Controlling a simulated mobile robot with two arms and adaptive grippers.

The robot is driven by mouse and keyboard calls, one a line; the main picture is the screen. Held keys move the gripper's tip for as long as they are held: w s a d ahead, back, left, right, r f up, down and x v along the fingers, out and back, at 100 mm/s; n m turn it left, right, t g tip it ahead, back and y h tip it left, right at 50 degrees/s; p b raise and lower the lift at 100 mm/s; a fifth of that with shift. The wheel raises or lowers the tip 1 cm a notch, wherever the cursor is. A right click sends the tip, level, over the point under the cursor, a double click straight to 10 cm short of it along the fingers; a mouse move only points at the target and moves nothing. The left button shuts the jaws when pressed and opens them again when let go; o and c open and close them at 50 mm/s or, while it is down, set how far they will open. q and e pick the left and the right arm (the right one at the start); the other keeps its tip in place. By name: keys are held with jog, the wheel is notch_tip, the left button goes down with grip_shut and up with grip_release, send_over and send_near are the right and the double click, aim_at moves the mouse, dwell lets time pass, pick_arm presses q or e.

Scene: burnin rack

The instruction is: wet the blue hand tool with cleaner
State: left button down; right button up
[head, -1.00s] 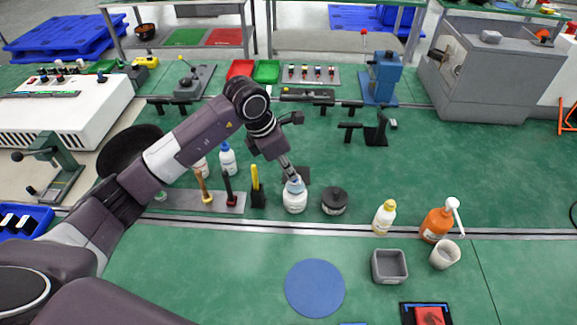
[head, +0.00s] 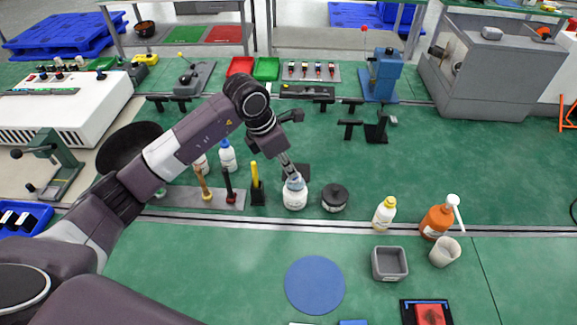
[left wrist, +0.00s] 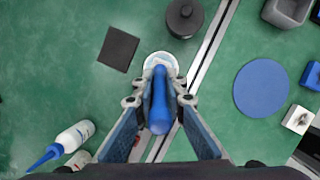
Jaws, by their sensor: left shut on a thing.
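The blue hand tool (left wrist: 160,100) points down between the fingers of my left gripper (left wrist: 160,98) in the left wrist view. The gripper is shut on its handle. The tool's lower end is over or inside the mouth of a white jar (left wrist: 162,62); the handle and fingers hide the tip, so I cannot tell how deep it is. In the head view the left gripper (head: 291,170) is right above the same white jar (head: 295,198), which stands upright on the green surface. My right gripper is not in view.
A black round container (head: 334,198) stands just right of the jar, and a yellow-handled tool (head: 255,178) stands left of it. A yellow-capped bottle (head: 384,213), an orange pump bottle (head: 437,221) and a grey box (head: 389,263) are farther right. A blue disc (head: 314,286) lies in front.

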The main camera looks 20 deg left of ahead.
pick_arm(q)
jog(key=shift+f+b, duration=0.7)
jog(key=shift+f, duration=0.15)
dwell(0.6)
jog(key=shift+s+f, duration=0.1)
dwell(1.4)
jog(key=shift+r+p, duration=1.6)
jog(key=shift+r, duration=2)
